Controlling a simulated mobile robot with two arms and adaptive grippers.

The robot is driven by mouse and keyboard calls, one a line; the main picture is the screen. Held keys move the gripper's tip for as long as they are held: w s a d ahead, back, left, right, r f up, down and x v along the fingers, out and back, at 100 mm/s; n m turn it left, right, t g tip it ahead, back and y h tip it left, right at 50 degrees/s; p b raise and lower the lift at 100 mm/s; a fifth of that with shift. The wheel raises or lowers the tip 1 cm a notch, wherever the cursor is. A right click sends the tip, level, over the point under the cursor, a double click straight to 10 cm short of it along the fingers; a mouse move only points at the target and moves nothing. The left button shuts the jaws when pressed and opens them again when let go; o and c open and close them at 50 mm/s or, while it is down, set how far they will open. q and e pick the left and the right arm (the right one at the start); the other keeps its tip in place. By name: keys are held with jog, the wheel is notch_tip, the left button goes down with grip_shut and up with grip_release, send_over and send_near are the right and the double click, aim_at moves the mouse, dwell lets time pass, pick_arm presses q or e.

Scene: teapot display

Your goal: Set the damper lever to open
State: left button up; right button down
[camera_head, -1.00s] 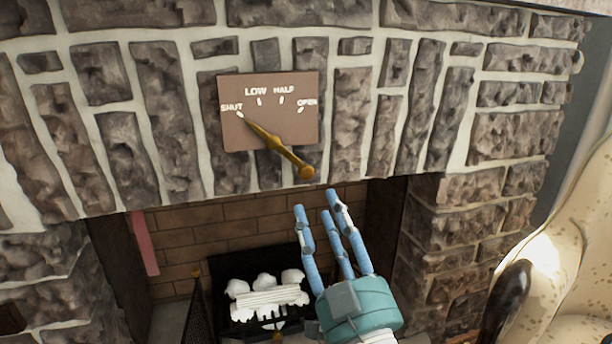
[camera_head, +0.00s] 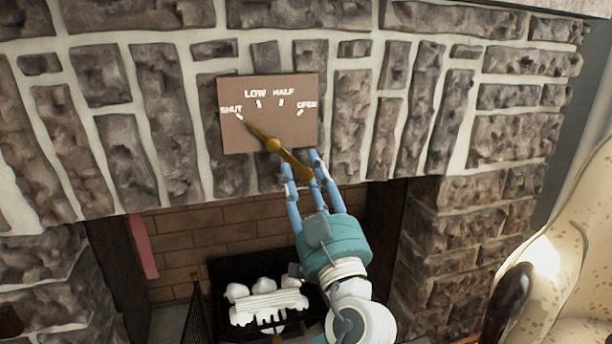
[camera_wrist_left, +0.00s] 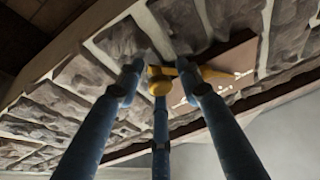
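The damper plate (camera_head: 238,138) is a brown panel on the stone fireplace front, marked SHUT, LOW, HALF and OPEN from left to right. Its brass lever (camera_head: 274,145) slants from upper left to lower right, with the thin tip toward SHUT and the round knob at the lower right. My left gripper (camera_head: 301,165) reaches up from below, its blue fingers spread around the knob end. In the left wrist view the yellow knob (camera_wrist_left: 159,87) shows between the spread fingers. Whether they touch it I cannot tell. My right gripper is not in view.
Below is the firebox opening with a black grate and white logs (camera_head: 268,302). A dark fire-screen-like piece (camera_head: 195,315) stands at its left. A patterned armchair (camera_head: 575,245) is at the right. Rough stone surrounds the plate.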

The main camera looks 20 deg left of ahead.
pick_arm(q)
grip_shut()
